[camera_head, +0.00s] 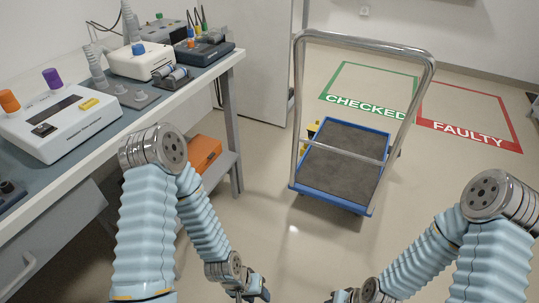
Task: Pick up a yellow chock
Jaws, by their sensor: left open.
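A yellow piece, probably a chock (313,130), shows at the far left side of the blue-edged cart (319,195), partly hidden by the cart frame. My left gripper (256,292) is at the bottom edge of the view, open, in front of the cart and well apart from both yellow pieces. My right gripper (343,296) is at the bottom edge, partly cut off; its jaws are not clear.
The cart has a tall metal handle (298,100). A bench (215,75) with ventilators and other devices runs along the left, with an orange case (203,152) on its lower shelf. Green CHECKED (365,104) and red FAULTY (468,132) floor areas lie behind. Floor before the cart is clear.

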